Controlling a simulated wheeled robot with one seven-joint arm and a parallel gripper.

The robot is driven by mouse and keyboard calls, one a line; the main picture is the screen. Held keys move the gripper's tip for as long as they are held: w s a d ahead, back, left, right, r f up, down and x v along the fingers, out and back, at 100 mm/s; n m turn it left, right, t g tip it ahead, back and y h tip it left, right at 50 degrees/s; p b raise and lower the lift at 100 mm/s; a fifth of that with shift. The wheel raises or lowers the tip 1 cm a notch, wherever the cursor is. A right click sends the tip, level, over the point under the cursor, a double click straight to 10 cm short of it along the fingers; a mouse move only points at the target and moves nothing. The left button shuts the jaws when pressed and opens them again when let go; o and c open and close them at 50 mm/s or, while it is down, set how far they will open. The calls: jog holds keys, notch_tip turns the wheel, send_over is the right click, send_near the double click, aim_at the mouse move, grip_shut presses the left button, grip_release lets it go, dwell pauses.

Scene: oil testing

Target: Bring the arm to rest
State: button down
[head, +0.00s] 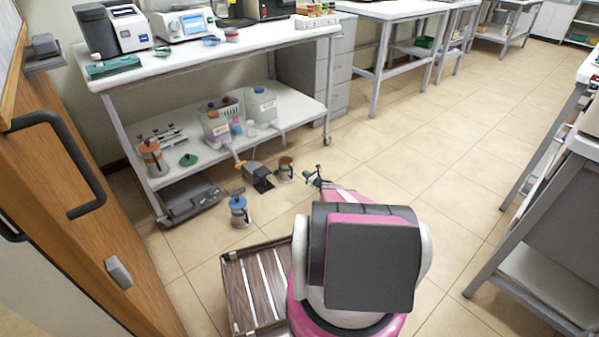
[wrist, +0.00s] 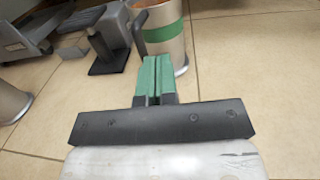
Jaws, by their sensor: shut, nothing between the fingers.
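My gripper (wrist: 155,80) shows in the wrist view with its two green fingers shut together and nothing between them. In the head view the gripper (head: 312,177) is small, low over the floor beyond my body. A container with a green band (wrist: 162,30) stands just past the fingertips in the wrist view. Whether the fingers touch it, I cannot tell. My arm is partly hidden behind my own body in the head view.
A blue-topped container (head: 239,210), a dark stand (head: 258,177) and a brown container (head: 285,170) stand on the floor. A slatted wooden crate (head: 232,290) is beside my base. A workbench (head: 215,54) is at the left, a wooden door (head: 90,220) nearer. Tiled floor (head: 450,130) is clear at right.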

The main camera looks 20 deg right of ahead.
jog(key=shift+v, duration=1.7)
jog(key=s+a+r+n+g+y, duration=0.1)
jog(key=s+a+r+n+g, duration=0.5)
jog(key=s+a+r+n, duration=0.5)
jog(key=s+a+r+n+g+y, duration=0.1)
jog(key=s+a+r+n+g, duration=0.5)
jog(key=a+r, duration=0.85)
jog(key=s+a+r+n+g+h, duration=0.1)
jog(key=s+a+r+n+h, duration=0.1)
jog(key=s+r, duration=0.4)
jog(key=s+a+r+n+g+h, duration=0.1)
jog(key=s+a+r+n+h, duration=0.2)
jog(key=s, duration=0.9)
jog(key=s+a+r+n+g+h, duration=0.2)
jog(key=s+r+n+h, duration=0.2)
jog(key=s+r+n, duration=0.4)
jog(key=shift+s+a+r+n+h, duration=0.25)
jog(key=shift+s+r+n+h, duration=0.15)
jog(key=shift+s+r, duration=0.15)
